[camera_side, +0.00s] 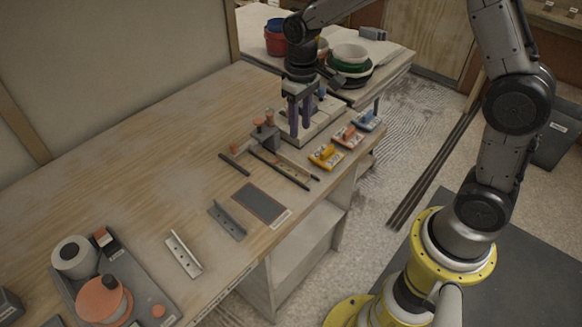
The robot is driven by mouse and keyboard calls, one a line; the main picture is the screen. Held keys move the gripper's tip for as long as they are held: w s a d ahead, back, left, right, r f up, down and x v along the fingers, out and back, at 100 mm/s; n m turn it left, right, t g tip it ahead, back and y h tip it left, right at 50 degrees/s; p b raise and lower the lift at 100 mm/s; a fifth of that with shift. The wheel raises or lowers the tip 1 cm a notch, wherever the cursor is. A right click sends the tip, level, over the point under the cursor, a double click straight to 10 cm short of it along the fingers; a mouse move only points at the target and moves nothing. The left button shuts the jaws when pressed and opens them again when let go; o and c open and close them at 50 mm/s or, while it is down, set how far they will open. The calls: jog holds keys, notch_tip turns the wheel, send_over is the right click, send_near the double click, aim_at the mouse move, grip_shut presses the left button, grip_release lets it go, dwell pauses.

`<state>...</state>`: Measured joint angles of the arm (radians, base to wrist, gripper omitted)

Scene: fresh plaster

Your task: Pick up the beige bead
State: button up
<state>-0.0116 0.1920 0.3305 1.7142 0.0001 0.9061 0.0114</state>
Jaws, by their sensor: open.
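My gripper (300,135) points down over the far right part of the wooden workbench. Its two purple fingers are apart, with nothing visible between them. A pale flat tray (322,124) lies under and just behind the fingers, which hide part of it. I cannot make out a beige bead in this view. It may be too small to tell or hidden behind the fingers.
Left of my gripper stands a grey block with orange knobs (265,134). Yellow, red and blue trowel-like tools (326,156) lie to its right, near the bench edge. Dark rods (280,168) and metal brackets (227,220) lie nearer. The bench's left middle (130,170) is clear.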

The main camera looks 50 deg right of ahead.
send_near(290, 168)
jog(key=s+f, duration=0.1)
jog(key=f, duration=0.1)
jog(key=s+f, duration=0.1)
jog(key=f, duration=0.1)
jog(key=s+f, duration=0.1)
jog(key=f, duration=0.1)
jog(key=shift+d+f, duration=0.2)
jog(key=shift+d, duration=0.15)
jog(key=shift+c, duration=0.2)
grip_shut()
